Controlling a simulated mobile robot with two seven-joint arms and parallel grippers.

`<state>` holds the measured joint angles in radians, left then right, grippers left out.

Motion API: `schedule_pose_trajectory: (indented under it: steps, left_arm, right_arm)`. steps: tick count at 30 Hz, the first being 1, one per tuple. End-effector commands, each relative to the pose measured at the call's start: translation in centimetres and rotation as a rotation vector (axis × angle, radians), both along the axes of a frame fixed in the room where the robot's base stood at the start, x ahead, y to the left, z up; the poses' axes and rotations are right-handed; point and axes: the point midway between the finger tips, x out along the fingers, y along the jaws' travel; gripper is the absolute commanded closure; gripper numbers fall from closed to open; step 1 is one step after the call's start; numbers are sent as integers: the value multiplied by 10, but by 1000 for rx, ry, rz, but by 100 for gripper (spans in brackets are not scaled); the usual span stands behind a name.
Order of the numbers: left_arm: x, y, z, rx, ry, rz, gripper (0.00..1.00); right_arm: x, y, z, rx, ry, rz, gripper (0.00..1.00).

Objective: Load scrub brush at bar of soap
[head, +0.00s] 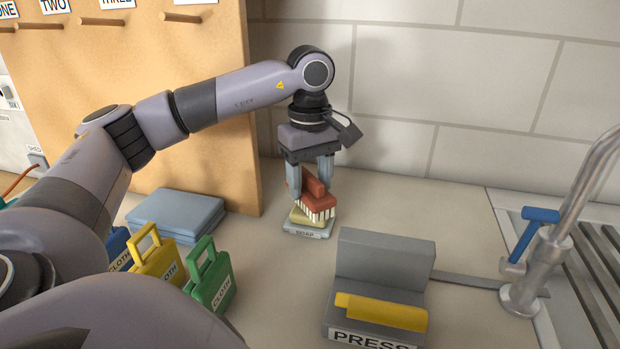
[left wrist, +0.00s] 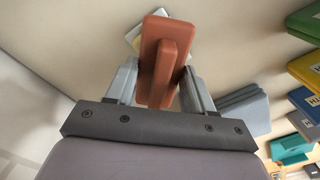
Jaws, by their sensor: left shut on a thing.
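A red-brown scrub brush (head: 315,194) with white bristles is held in my left gripper (head: 310,180), its bristles pointing down. The brush also shows between the fingers in the left wrist view (left wrist: 160,60). Just below it in the head view is a pale yellow bar of soap (head: 300,217) on a light dish labelled SOAP (head: 309,232). The bristles are at or just above the soap; I cannot tell whether they touch. In the left wrist view the brush hides most of the soap and dish. My right gripper is not in view.
A grey press (head: 385,262) with a yellow bar stands in front and to the right. A metal faucet (head: 560,240) with a blue handle is right. A pegboard stands behind left.

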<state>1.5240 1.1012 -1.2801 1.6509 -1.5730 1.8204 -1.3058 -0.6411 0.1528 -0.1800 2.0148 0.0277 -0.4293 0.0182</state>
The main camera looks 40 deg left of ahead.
Motion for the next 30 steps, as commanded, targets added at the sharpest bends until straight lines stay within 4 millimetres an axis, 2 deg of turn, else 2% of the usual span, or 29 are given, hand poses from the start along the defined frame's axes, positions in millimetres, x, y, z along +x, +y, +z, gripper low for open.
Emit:
schedule_pose_trajectory:
  steps: [30]
  left_arm:
    - [0,0,-8,0,0,0,72]
  right_arm:
    - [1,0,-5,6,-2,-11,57]
